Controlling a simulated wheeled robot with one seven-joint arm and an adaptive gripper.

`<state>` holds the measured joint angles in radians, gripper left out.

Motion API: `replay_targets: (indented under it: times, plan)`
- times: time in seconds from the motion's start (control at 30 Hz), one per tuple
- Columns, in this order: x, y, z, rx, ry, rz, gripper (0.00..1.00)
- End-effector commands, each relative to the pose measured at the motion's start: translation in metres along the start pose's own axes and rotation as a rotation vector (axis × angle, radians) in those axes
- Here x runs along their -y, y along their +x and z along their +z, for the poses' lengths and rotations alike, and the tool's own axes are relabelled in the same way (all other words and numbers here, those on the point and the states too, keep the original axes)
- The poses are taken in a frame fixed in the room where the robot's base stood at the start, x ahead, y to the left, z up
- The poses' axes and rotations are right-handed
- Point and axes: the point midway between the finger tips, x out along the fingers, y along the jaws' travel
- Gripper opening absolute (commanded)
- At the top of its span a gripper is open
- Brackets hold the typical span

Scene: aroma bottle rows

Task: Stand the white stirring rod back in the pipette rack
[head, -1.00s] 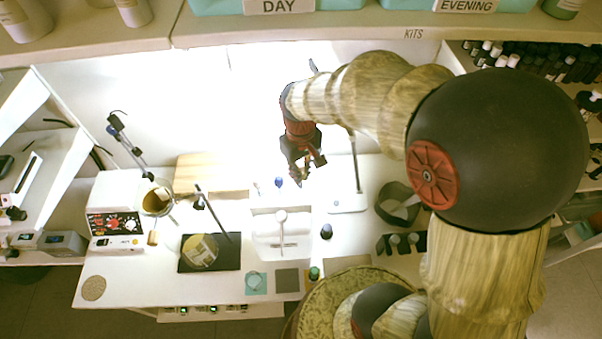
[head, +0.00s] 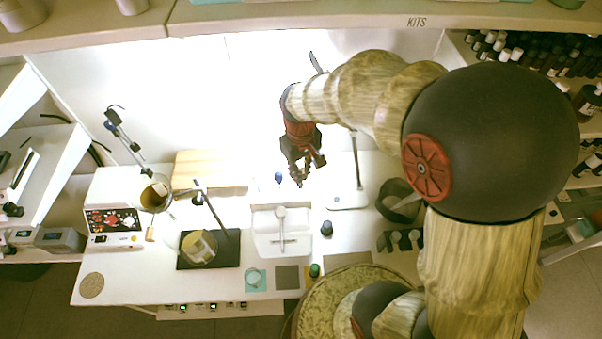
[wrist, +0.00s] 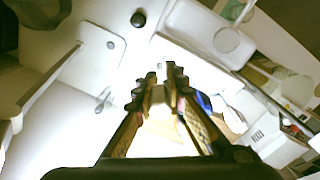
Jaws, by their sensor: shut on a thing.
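My gripper (head: 299,180) hangs above the back middle of the white bench. In the wrist view its two fingers (wrist: 164,76) are closed together on a thin pale thing, taken to be the white stirring rod; glare hides most of it. A blue bulb (head: 278,178) stands just left of the gripper in the head view, and blue also shows beside the right finger in the wrist view (wrist: 203,101). The pipette rack cannot be clearly made out against the bright bench.
A white tray (head: 262,243) lies in front of the gripper. A lamp stand (head: 357,165) and a dark bowl (head: 394,200) are to the right. A wooden board (head: 208,170) and a hotplate (head: 112,224) are to the left. A dark bottle (head: 327,228) stands beside the tray.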

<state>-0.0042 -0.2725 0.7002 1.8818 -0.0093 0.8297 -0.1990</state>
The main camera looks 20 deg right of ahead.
Motion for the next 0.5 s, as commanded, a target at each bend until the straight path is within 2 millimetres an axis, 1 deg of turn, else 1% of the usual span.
replay_targets:
  times: [0.27,0.5]
  plan:
    - [0.0000,0.0014,0.0000,0.000,0.000,0.000,0.00]
    - [0.0001,0.0079,-0.0001,0.000,0.000,0.000,0.00]
